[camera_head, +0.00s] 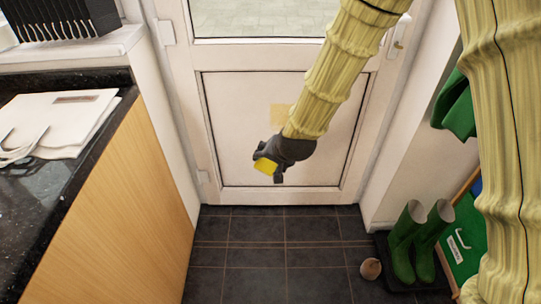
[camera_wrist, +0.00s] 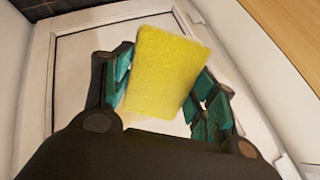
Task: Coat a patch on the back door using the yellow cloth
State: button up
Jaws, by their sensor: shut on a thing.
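The white back door (camera_head: 235,120) stands straight ahead, with a glass pane above and a flat lower panel. A pale tan patch (camera_head: 280,114) shows on that panel, partly covered by my arm. My gripper (camera_head: 268,163) is in front of the lower panel, below and slightly left of the patch. It is shut on the yellow cloth (camera_head: 265,166), which looks like a flat block. In the wrist view, the yellow cloth (camera_wrist: 167,72) sits between the teal-padded fingers, with the white door panel behind it. I cannot tell whether the cloth touches the door.
A dark counter (camera_head: 35,215) with a white bag (camera_head: 58,118) stands at the left. Green boots (camera_head: 405,245), a small round brown object (camera_head: 370,268) and a green case (camera_head: 462,240) stand at the lower right. The tiled floor (camera_head: 275,255) before the door is clear.

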jog(key=w+a+f+m+t+b, duration=0.2)
jog(key=w+f+t+b, duration=0.5)
jog(key=w+f+b, duration=0.5)
jog(key=m+t+h+b, duration=0.3)
jog(key=t+b, duration=0.1)
jog(key=b, duration=1.2)
send_near(280, 128)
jog(key=shift+s+a+f, duration=0.1)
jog(key=shift+s+a, duration=0.1)
jog(key=shift+a, duration=0.8)
jog(key=shift+s+a+f, duration=0.1)
jog(key=shift+s+a, duration=0.1)
jog(key=shift+a, duration=0.8)
jog(key=shift+w+b, duration=0.8)
jog(key=shift+w, duration=2.05)
jog(key=shift+w, duration=1)
jog(key=shift+d+r, duration=0.1)
jog(key=shift+d, duration=0.05)
jog(key=shift+s+d+p, duration=0.1)
jog(key=shift+d+p, duration=0.55)
jog(key=shift+d, duration=1.2)
